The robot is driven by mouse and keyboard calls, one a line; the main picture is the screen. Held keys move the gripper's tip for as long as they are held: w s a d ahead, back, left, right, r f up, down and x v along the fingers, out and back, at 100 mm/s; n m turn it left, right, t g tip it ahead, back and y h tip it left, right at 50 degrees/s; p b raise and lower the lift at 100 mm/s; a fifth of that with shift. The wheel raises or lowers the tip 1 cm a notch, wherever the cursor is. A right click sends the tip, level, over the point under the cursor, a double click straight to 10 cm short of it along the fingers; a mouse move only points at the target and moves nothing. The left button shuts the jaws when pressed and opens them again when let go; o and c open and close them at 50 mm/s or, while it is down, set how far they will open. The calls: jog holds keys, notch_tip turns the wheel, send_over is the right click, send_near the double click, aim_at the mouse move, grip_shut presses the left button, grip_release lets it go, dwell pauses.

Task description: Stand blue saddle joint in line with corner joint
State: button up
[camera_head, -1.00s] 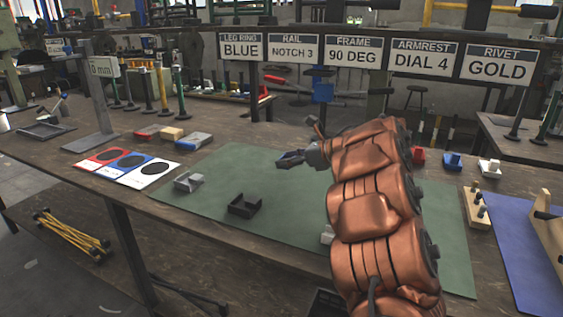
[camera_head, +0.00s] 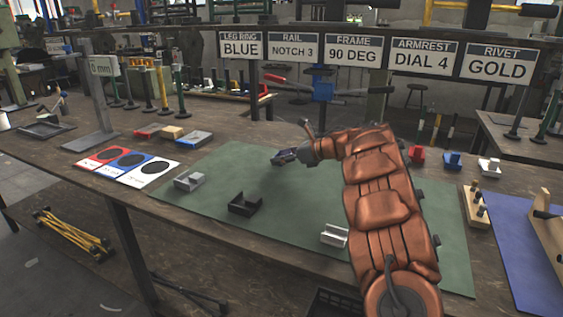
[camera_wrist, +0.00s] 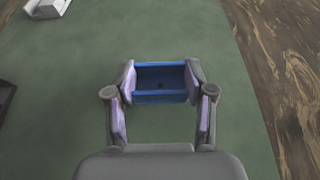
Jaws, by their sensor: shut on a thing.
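My gripper (camera_wrist: 160,82) is shut on the blue saddle joint (camera_wrist: 160,98), a blue open channel held between its two fingers. In the head view my gripper (camera_head: 284,157) is over the far part of the green mat, and the joint there is mostly hidden by the fingers. I cannot tell whether the joint touches the mat. A light grey joint (camera_head: 189,181) lies at the mat's left, a dark U-shaped joint (camera_head: 245,204) at its middle front, and a whitish joint (camera_head: 335,235) nearer the front right. I cannot tell which is the corner joint.
The green mat (camera_head: 290,226) has free room between the joints. Small red (camera_head: 417,155), blue (camera_head: 453,161) and white (camera_head: 489,167) pieces stand at the right. A sign post (camera_head: 97,105) rises at the back left.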

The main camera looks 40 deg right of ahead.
jog(key=shift+f, duration=0.6)
jog(key=shift+f, duration=0.2)
jog(key=o, duration=1)
jog(key=shift+r, duration=0.1)
jog(key=shift+r, duration=0.15)
jog(key=v, duration=1.2)
